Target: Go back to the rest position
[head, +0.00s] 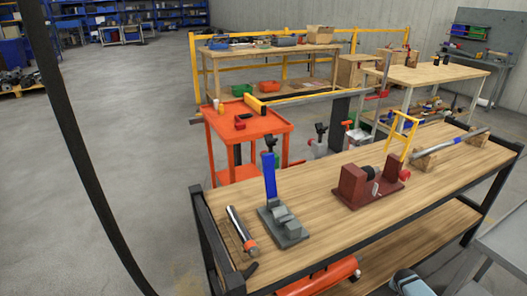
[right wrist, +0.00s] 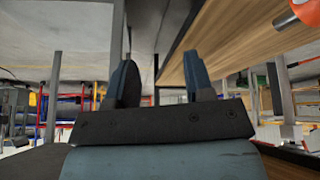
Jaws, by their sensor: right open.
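My right gripper (right wrist: 160,85) is open in the right wrist view, with two dark blue-grey fingers well apart and nothing between them. A wooden board edge (right wrist: 240,35) runs beside it at the upper right. In the head view a grey-blue part (head: 409,283) shows at the bottom edge, below the bench top; it looks like part of my right arm. My left gripper is not in view. The workbench (head: 315,196) carries a grey jack with an upright blue part (head: 270,176) and a dark red jack-like device (head: 354,186).
A silver tube with an orange end (head: 241,230) lies on the bench's left side. A long bar (head: 462,143) rests on wooden blocks at the far right. An orange cylinder (head: 318,277) lies on the lower shelf. An orange cart (head: 275,125) stands behind.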

